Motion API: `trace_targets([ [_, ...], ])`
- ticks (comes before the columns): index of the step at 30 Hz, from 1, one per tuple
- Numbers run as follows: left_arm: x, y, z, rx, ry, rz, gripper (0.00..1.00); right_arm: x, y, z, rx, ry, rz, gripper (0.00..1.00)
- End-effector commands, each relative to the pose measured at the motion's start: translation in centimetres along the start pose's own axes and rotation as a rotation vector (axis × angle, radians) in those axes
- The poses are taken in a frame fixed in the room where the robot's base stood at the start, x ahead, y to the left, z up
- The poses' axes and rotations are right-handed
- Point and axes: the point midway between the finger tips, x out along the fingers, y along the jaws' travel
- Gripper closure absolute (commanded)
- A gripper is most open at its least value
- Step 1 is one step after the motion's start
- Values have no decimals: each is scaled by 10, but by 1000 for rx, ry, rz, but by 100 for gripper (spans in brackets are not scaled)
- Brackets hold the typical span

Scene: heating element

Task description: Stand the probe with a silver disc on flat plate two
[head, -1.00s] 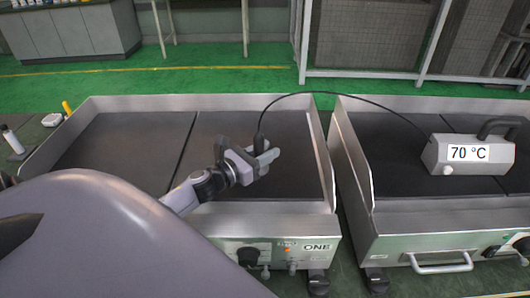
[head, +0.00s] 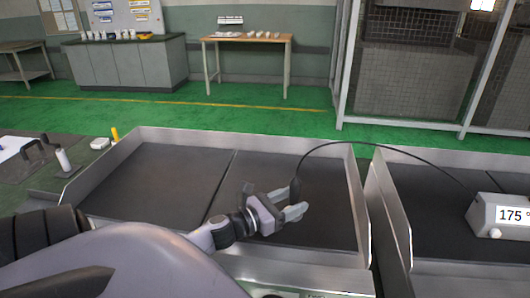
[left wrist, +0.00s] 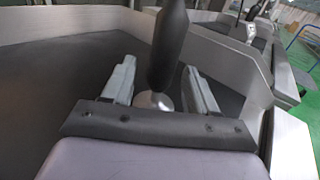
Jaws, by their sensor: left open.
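The probe (head: 295,189) has a black handle and a black cable. It stands roughly upright on the right half of the dark flat plate (head: 325,226) of the left unit. In the left wrist view the probe's handle (left wrist: 167,48) rises between my fingers, and its silver disc (left wrist: 156,101) is low at the plate surface. My left gripper (head: 296,208) is open around the probe, with a finger on each side and gaps showing between. My right gripper is not in view. No plate number shows now.
A meter box (head: 497,213) on the right unit's plate (head: 425,205) reads 175; the cable arches over to it. Raised metal walls (head: 358,203) edge both units. A white bottle (head: 63,160) and a yellow item (head: 115,134) stand at left.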

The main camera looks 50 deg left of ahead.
Motion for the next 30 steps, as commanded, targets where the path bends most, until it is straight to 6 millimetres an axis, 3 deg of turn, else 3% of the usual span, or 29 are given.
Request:
trace_targets([
  [15, -75, 0, -2, -2, 1, 1, 42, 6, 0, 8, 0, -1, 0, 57],
  [30, -87, 0, 0, 0, -1, 0, 42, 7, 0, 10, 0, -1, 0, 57],
])
